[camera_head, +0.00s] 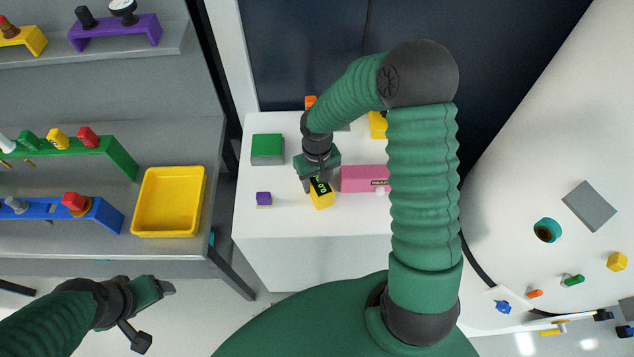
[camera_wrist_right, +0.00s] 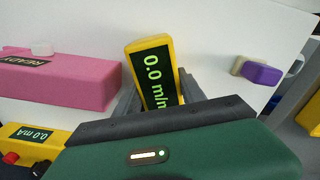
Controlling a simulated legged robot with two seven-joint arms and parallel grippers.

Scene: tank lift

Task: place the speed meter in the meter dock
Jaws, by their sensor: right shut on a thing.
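The speed meter (camera_head: 321,195) is a yellow block with a dark display. In the right wrist view the speed meter (camera_wrist_right: 152,62) reads "0.0 m/m", the rest cut off by the gripper. My right gripper (camera_head: 318,178) is shut on it, with one finger on each side, over the white table. Whether the meter touches the table cannot be told. A pink box (camera_head: 360,179) with a "READY" label stands just right of the meter; whether it is the meter dock is unclear. My left gripper (camera_head: 157,314) is open and empty at lower left, away from the table.
On the white table (camera_head: 300,225) are a green-topped grey block (camera_head: 268,148), a small purple block (camera_head: 264,199) and a yellow "0.0 mA" meter (camera_wrist_right: 35,137). A shelf at left holds a yellow tray (camera_head: 170,203) and coloured racks. The table's front is clear.

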